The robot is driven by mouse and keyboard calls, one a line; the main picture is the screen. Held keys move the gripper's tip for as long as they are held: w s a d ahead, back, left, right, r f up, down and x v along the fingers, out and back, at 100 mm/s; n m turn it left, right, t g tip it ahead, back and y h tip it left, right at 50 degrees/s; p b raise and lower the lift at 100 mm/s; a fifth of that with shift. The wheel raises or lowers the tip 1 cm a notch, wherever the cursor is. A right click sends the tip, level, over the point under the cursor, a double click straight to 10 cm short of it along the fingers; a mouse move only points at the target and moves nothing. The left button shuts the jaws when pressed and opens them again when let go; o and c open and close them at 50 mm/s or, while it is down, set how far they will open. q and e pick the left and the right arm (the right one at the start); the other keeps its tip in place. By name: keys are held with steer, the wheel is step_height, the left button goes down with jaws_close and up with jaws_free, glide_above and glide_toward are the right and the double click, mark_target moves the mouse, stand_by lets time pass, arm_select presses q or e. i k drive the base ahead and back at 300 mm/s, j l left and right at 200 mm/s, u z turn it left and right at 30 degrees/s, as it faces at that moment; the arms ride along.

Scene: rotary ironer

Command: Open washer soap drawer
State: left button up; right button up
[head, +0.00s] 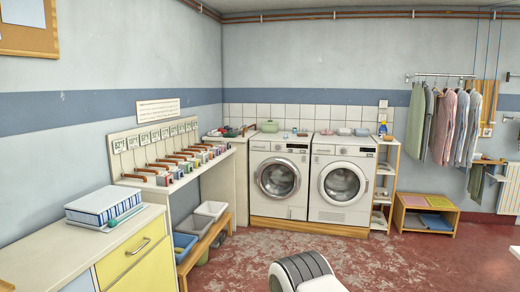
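Two white front-loading machines stand side by side against the tiled back wall, the left machine (294,205) and the right machine (325,213). Each has a round door with a dark window, and both doors look shut. A control strip runs along the top of each. The soap drawer front on the left machine (261,146) and the similar panel on the right machine (323,149) look flush and shut, but they are too small to see clearly. Neither of my grippers is in view, and both machines stand well away from me.
The red, worn floor (400,262) before the machines is mostly open. A yellow-fronted cabinet (135,262) and a counter with hanging tags (160,170) line the left wall. A narrow shelf (393,180), a low wooden bench (445,210) and hanging shirts (450,125) are on the right.

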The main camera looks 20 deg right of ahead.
mark_target(255, 145)
steer(key=i+l+z, duration=0.7)
steer(key=i+z, duration=0.2)
steer(key=i, duration=0.15)
steer(key=i+z, duration=0.4)
steer(key=i, duration=2.3)
